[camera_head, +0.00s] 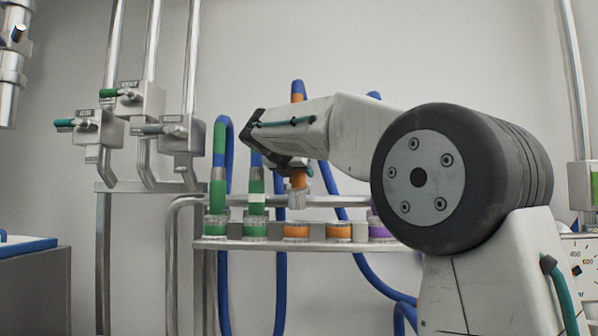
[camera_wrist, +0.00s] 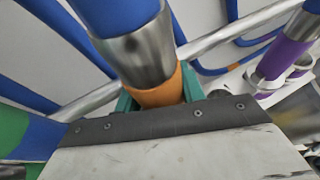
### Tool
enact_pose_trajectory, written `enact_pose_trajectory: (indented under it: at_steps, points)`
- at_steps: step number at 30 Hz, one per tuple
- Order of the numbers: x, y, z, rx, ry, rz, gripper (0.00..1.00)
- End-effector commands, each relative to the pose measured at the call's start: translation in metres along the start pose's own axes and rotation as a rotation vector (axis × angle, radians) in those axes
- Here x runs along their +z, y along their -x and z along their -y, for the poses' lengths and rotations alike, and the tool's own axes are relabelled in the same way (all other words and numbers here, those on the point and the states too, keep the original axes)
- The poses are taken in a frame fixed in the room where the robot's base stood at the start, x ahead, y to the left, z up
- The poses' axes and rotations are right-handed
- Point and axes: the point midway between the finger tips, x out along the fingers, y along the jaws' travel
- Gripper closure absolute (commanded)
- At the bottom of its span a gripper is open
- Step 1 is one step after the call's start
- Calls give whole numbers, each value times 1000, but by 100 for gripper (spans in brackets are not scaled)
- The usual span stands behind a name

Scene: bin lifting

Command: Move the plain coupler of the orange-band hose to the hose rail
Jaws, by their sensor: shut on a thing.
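My gripper (camera_head: 291,167) is shut on the orange band of a blue hose. In the wrist view the orange band (camera_wrist: 160,94) sits between green finger pads, with a metal collar (camera_wrist: 137,50) beside it. In the head view the same orange band (camera_head: 298,180) shows just below the gripper, with a plain grey coupler (camera_head: 297,199) under it. The coupler hangs upright above an orange-ringed socket (camera_head: 296,231) with a visible gap. The sockets stand on a grey shelf-like rail (camera_head: 270,245). A horizontal metal bar (camera_head: 345,201) runs behind; whether the coupler touches it I cannot tell.
Two green-banded hose ends (camera_head: 217,195) stand in green sockets to the left. Another orange socket (camera_head: 338,232) and a purple one (camera_head: 379,230) are to the right. A purple-banded hose (camera_wrist: 284,57) is at the wrist view's right. Valves (camera_head: 133,97) on pipes stand further left.

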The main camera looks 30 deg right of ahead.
Motion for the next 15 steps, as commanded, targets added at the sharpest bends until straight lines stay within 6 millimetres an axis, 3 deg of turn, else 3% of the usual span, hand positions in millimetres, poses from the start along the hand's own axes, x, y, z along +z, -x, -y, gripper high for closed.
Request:
enact_pose_trajectory:
  at_steps: [15]
  points:
    - [-23, -8, -1, 0, 0, 1, 92]
